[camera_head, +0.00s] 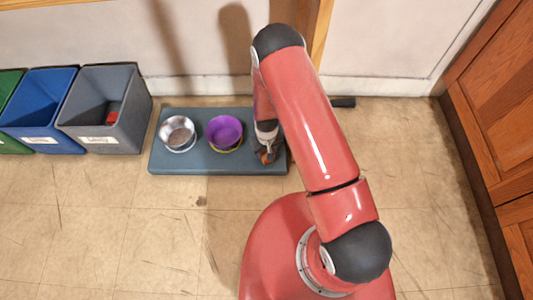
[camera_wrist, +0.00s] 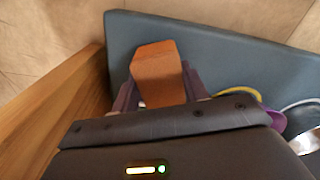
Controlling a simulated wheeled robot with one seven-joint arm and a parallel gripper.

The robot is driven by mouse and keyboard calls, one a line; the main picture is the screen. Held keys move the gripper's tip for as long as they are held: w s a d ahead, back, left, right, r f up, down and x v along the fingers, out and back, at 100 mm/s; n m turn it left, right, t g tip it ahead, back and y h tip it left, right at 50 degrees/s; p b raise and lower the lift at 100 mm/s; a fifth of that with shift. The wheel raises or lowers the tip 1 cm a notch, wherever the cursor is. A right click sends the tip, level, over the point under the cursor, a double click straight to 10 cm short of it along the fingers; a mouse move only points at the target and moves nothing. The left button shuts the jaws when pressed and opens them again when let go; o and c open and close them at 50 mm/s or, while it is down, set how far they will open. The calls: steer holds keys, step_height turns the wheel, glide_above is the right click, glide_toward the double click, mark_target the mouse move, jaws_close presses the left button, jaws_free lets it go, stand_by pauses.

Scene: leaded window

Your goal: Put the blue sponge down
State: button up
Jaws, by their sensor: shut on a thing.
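My gripper (camera_head: 266,150) is low over the right end of the grey-blue mat (camera_head: 220,168). It is shut on an orange-brown block (camera_wrist: 157,70), which shows between the two fingers in the wrist view. The block also shows as a small orange patch in the head view (camera_head: 267,157). I cannot tell whether it touches the mat. No blue sponge shows in either view; the held block looks orange, not blue. My arm hides part of the mat's right end.
A metal bowl (camera_head: 178,133) and a purple bowl (camera_head: 224,132) stand on the mat. Grey (camera_head: 105,135), blue (camera_head: 40,132) and green (camera_head: 6,140) bins stand at left; a red thing (camera_head: 112,118) lies in the grey one. A wooden post (camera_wrist: 65,110) is close beside my gripper.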

steer(key=shift+f, duration=0.95)
steer(key=shift+f, duration=0.1)
steer(key=shift+f+b, duration=0.2)
steer(key=shift+b, duration=0.15)
steer(key=o, duration=1)
steer(key=shift+r, duration=0.15)
steer(key=shift+c, duration=0.2)
step_height(320, 180, up, 12)
steer(key=shift+r+p, duration=0.15)
steer(key=shift+p, duration=0.7)
